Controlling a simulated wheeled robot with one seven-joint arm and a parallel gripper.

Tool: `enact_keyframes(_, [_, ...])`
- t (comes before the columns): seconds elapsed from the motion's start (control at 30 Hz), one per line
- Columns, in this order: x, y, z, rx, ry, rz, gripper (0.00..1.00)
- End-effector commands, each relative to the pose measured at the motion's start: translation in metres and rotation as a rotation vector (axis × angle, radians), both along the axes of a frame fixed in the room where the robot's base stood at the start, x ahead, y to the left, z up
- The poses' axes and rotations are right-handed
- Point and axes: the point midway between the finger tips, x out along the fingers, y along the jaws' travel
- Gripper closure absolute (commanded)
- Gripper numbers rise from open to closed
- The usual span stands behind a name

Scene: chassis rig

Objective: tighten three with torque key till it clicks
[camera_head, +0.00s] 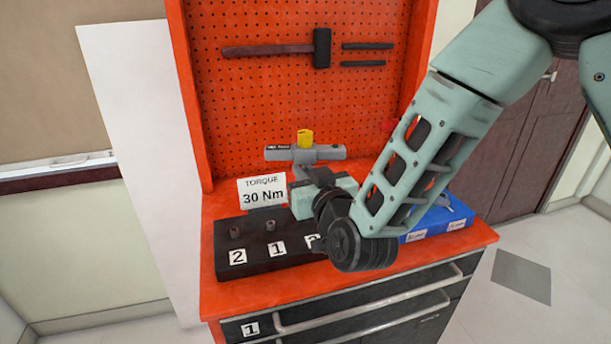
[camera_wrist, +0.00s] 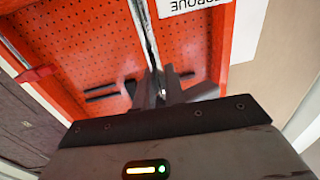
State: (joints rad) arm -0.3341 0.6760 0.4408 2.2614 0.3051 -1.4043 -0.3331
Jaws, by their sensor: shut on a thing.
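The torque key (camera_head: 328,153), a grey bar with a yellow knob on top and a dark label, is upright above the black block (camera_head: 226,262). My gripper (camera_head: 300,178) is shut on it just below the bar. In the wrist view my gripper (camera_wrist: 161,95) has its dark fingers closed, with a thin metal shaft (camera_wrist: 146,35) running up from them. Bolt two (camera_head: 235,232) and bolt one (camera_head: 270,225) stand on the block behind their labels. The third label (camera_head: 312,241) is partly covered by my arm, and bolt three is hidden. Contact between key and bolt cannot be told.
A white sign reading "TORQUE 30 Nm" (camera_head: 262,191) stands behind the block. A blue tray (camera_head: 455,217) with labels lies right of my wrist on the orange bench (camera_head: 350,278). A hammer (camera_head: 320,48) hangs on the orange pegboard (camera_head: 260,95). Drawers are below.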

Motion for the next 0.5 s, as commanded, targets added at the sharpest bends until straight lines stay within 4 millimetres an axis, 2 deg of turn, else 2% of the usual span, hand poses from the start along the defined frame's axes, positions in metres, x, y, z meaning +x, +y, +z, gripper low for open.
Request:
enact_keyframes(0.23, [0.0001,0.0025,0.0023,0.006,-0.008,-0.158,1.00])
enact_keyframes(0.5, [0.0012,-0.0002,0.0033,0.004,-0.008,-0.150,1.00])
